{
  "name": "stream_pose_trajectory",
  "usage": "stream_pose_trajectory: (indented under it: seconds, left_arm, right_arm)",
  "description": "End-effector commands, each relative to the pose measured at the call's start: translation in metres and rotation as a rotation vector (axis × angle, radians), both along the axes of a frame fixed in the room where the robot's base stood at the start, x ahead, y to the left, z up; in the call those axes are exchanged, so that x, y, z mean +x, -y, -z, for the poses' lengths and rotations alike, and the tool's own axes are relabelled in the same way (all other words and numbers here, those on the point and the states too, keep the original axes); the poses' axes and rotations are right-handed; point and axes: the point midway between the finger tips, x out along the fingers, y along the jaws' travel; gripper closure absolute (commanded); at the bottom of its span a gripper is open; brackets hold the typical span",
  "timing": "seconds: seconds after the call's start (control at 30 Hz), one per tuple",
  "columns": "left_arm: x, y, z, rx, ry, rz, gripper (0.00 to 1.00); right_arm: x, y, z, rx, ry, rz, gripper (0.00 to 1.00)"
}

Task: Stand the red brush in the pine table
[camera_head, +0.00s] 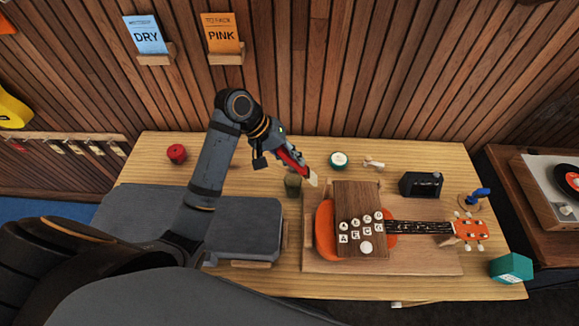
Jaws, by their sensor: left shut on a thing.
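The red brush (291,161) is in my left gripper (283,152), which is shut on it. The brush is tilted, its pale tip pointing down and to the right. It is above the back middle of the pine table (145,165), and the tip appears clear of the tabletop. My right gripper is not in view.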

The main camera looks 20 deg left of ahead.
Motion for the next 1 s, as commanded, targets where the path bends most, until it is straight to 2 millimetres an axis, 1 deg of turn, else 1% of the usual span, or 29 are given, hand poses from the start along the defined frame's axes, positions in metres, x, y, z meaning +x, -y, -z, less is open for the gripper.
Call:
stream_pose_trajectory:
  seconds: [0.03, 0.2, 0.3, 0.5, 0.57, 0.63, 0.7, 0.77, 1.0]
  left_arm:
    - [0.007, -0.006, 0.007, 0.001, -0.006, -0.001, 1.00]
    - [0.029, -0.019, 0.039, 0.000, -0.004, -0.002, 1.00]
    - [0.036, -0.023, 0.049, 0.000, -0.001, 0.000, 1.00]
    - [0.040, -0.025, 0.056, 0.001, -0.001, 0.001, 1.00]
    - [0.042, -0.027, 0.063, 0.000, -0.004, 0.000, 1.00]
    - [0.041, -0.026, 0.074, -0.001, -0.006, 0.000, 1.00]
    - [0.041, -0.027, 0.084, 0.000, -0.003, 0.001, 1.00]
    - [0.042, -0.027, 0.089, 0.001, -0.001, 0.001, 1.00]
    - [0.042, -0.027, 0.091, 0.001, 0.001, 0.002, 1.00]
  right_arm:
    - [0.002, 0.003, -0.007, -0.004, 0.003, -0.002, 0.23]
    - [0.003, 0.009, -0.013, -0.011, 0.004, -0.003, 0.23]
    - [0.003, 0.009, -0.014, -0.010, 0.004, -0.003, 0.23]
    - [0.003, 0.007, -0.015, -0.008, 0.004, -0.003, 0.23]
    - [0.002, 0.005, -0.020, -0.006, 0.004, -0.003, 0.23]
    - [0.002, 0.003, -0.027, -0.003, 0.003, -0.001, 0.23]
    - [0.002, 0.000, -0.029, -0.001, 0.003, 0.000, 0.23]
    - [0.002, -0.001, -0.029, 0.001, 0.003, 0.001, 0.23]
    - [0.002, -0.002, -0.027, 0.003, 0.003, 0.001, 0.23]
